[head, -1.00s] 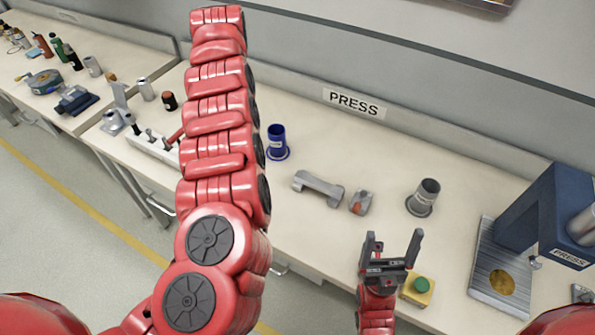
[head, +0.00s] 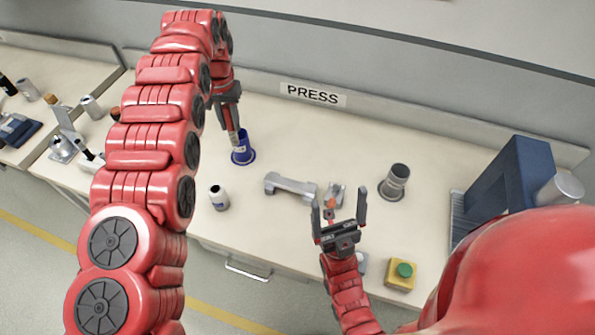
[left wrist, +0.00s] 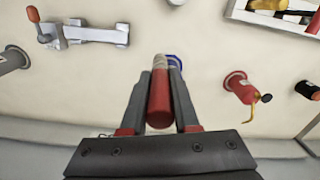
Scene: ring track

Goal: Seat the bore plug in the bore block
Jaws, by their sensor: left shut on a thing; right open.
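My left gripper (head: 232,125) is shut on a red cylindrical piece with a pale end, probably the bore plug (left wrist: 159,98). In the head view the piece points down at a blue flanged sleeve (head: 244,153), which may be the bore block. The sleeve's blue rim also shows beyond the piece in the left wrist view (left wrist: 174,60). I cannot tell whether the tip is inside the sleeve or just above or in front of it. My right gripper (head: 338,202) is open and empty, in front of a small grey clamp.
A grey flanged sleeve (head: 395,182), a green button on a yellow box (head: 402,274) and a blue press (head: 512,180) stand to the right.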

